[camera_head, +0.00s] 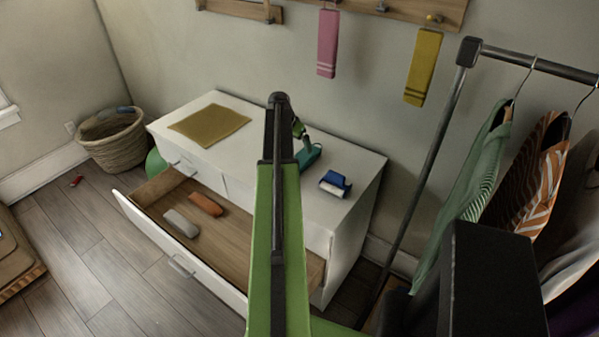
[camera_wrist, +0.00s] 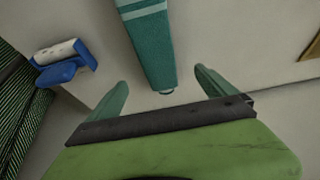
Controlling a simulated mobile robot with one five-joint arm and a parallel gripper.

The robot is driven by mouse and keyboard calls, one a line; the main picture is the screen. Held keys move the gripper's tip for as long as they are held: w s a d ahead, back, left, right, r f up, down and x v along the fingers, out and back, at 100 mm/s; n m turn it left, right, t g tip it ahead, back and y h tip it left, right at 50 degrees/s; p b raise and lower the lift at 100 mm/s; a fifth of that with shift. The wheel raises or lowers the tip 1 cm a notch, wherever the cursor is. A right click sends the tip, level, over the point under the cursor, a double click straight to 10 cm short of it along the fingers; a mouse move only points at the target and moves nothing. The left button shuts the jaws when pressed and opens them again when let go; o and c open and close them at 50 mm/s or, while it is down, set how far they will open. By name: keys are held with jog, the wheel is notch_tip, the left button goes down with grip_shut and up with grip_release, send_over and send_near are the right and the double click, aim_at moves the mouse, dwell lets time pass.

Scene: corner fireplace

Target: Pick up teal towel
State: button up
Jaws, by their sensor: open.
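The teal towel (camera_wrist: 150,45) has pale stripes near the top of the wrist view and a small loop at its lower end. It lies on the white dresser top. In the head view a teal piece of it (camera_head: 311,153) shows beside my arm; the rest is hidden. My gripper (camera_wrist: 161,79) is open and empty, its two green fingers spread on either side of the towel's loop end in the picture. Whether the fingers touch the towel or hover above it cannot be told.
A blue and white object (camera_head: 335,184) stands right of the towel on the dresser (camera_head: 345,215); a mustard cloth (camera_head: 209,124) lies left. The open drawer (camera_head: 150,205) holds an orange and a grey item. A clothes rack (camera_head: 425,165) stands right.

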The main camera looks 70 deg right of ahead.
aim_at(302, 158)
jog(key=b+x, duration=0.3)
jog(key=x, duration=0.2)
jog(key=shift+d+f, duration=0.1)
jog(key=shift+f, duration=0.1)
jog(key=b+x, duration=0.1)
jog(key=b, duration=0.1)
jog(key=b+x, duration=0.1)
jog(key=x, duration=0.1)
jog(key=a+b+x, duration=0.1)
jog(key=b+x, duration=0.1)
jog(key=shift+s+d+f+b, duration=0.1)
jog(key=shift+f+b, duration=0.2)
jog(key=shift+b, duration=0.05)
jog(key=shift+r, duration=0.2)
jog(key=c, duration=1.6)
